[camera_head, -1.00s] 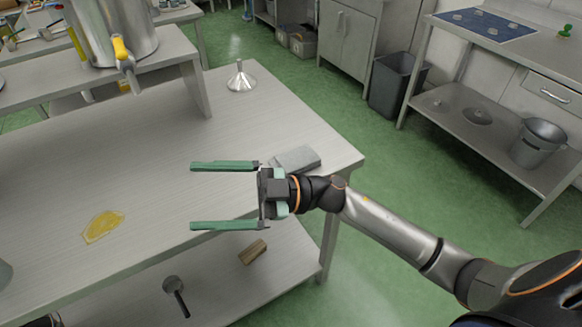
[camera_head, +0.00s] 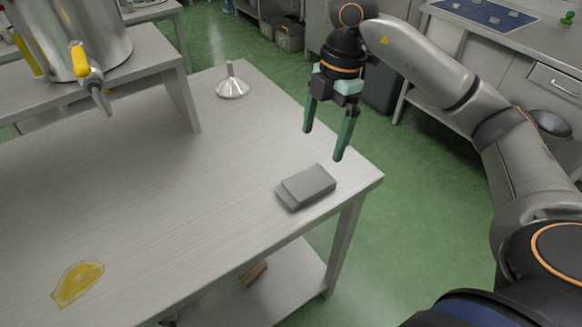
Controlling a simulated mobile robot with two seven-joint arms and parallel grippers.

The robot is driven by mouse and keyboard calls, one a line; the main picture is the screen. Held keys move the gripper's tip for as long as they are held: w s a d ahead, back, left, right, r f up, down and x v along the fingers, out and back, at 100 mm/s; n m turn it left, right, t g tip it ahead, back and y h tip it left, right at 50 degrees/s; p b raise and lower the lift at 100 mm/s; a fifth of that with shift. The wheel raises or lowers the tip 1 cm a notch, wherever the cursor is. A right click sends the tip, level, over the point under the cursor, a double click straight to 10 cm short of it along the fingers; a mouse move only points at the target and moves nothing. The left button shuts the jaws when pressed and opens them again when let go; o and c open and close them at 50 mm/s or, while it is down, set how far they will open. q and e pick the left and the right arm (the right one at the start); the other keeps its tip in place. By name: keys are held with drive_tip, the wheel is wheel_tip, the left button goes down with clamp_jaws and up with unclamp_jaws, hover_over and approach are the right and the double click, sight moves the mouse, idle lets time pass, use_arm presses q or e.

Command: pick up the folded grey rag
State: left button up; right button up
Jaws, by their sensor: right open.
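The folded grey rag (camera_head: 310,184) lies flat on the metal table (camera_head: 190,210), near its right corner. It is fully in view, a small layered grey block. My right gripper (camera_head: 321,146) is open and empty, with its two green fingers pointing down. In the picture it is just above the rag, apart from it, near the table's right edge. My left gripper is not in view.
A metal funnel (camera_head: 232,88) stands at the table's back. A steel tank with a yellow-handled tap (camera_head: 86,62) stands on a raised shelf at the left. A yellow oil puddle (camera_head: 78,283) lies front left. A wooden block (camera_head: 253,273) is on the lower shelf.

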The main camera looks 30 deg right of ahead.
hover_over(307, 182)
drive_tip(key=d, duration=0.2)
wheel_tip(307, 182, down, 7)
drive_tip(key=shift+s+a+r, duration=0.1)
drive_tip(key=shift+a+r, duration=0.05)
drive_tip(key=shift+r, duration=0.05)
drive_tip(key=shift+a+f, duration=0.3)
drive_tip(key=shift+f, duration=0.65)
drive_tip(key=shift+a+f, duration=0.25)
drive_tip(key=shift+f, duration=0.65)
drive_tip(key=shift+a+f, duration=0.3)
drive_tip(key=shift+f, duration=0.65)
drive_tip(key=c, duration=1.1)
